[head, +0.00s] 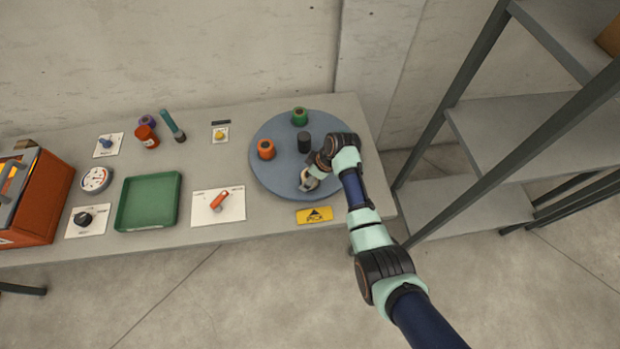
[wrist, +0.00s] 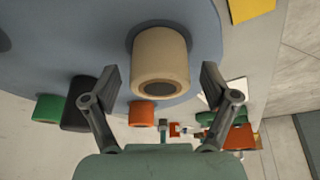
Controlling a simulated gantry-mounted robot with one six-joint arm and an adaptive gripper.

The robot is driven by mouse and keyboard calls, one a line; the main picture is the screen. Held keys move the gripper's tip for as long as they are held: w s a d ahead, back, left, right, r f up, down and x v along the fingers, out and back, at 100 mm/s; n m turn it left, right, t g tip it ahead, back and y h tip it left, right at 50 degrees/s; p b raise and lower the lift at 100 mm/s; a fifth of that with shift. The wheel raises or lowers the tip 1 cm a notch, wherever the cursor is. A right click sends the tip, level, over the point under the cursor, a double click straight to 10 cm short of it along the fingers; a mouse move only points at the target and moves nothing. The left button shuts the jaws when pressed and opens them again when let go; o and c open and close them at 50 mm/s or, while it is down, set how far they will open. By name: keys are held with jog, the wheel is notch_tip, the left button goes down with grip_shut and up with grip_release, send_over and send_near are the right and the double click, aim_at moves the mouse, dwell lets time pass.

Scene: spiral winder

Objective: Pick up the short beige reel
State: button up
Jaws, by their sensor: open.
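The short beige reel (wrist: 160,60) stands on the round blue-grey turntable (wrist: 70,40), large and near in the wrist view. In the head view the reel (head: 309,182) shows only partly, at the turntable's front edge, with my wrist over part of it. My gripper (wrist: 160,85) is open, with its two fingers apart, one on each side of the reel's near end. The fingers appear clear of the reel; whether either touches it I cannot tell. Nothing is held.
On the turntable also stand an orange reel (head: 266,149), a black reel (head: 304,142) and a green reel (head: 299,117). A yellow PICK sign (head: 314,215) lies in front. A green tray (head: 148,202) and a lever plate (head: 218,205) are left. A shelf rack (head: 520,120) stands right.

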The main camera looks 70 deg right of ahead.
jog(key=c, duration=1.3)
jog(key=shift+o, duration=0.2)
jog(key=shift+r, duration=0.1)
notch_tip(320, 180, up, 20)
jog(key=p, duration=0.4)
